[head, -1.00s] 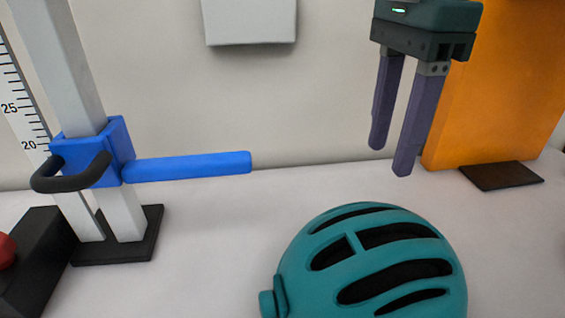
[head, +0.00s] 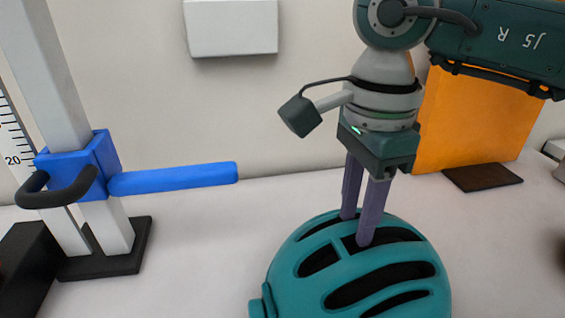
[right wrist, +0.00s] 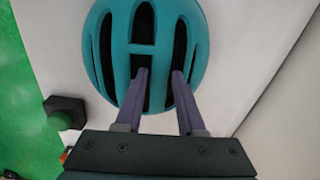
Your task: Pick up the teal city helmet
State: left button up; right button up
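The teal city helmet (head: 350,275) sits on the white table at the bottom of the head view, its dark vents facing up. It also shows in the right wrist view (right wrist: 196,40). My right gripper (head: 357,230) is over the helmet's top, pointing down. In the right wrist view its two purple fingers (right wrist: 156,78) are apart, with the tips at the vents and a strip of teal shell between them. I cannot tell whether the fingers touch the shell. My left gripper is not in view.
A blue slider with a bar (head: 175,179) is on a grey post at the left. An orange panel (head: 465,125) stands behind my right arm. A green button on a black box (right wrist: 62,115) is beside the helmet in the wrist view. The table between post and helmet is clear.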

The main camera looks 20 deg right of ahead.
grip_shut()
dwell(1.2)
